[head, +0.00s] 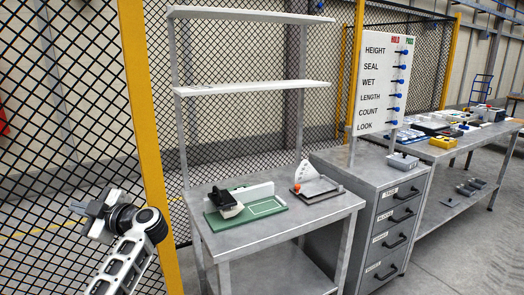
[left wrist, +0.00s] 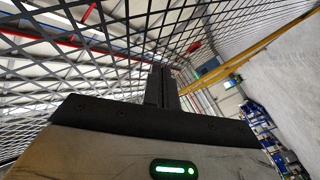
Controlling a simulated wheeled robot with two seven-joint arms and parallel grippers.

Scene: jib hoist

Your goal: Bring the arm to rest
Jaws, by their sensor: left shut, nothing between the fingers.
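My left arm enters the head view at the lower left, in front of the black mesh fence. My left gripper (head: 77,207) is raised there and points left, away from the bench. The gripper is apart from the workbench and touches nothing that I can see. My right arm and right gripper are not in view.
A yellow post (head: 143,120) stands just right of my left arm. Beyond it is a grey workbench (head: 312,228) with a green board (head: 262,208) and shelves above. A drawer cabinet (head: 397,225) and a sign board (head: 385,82) stand further right. Grey floor is open at the lower right.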

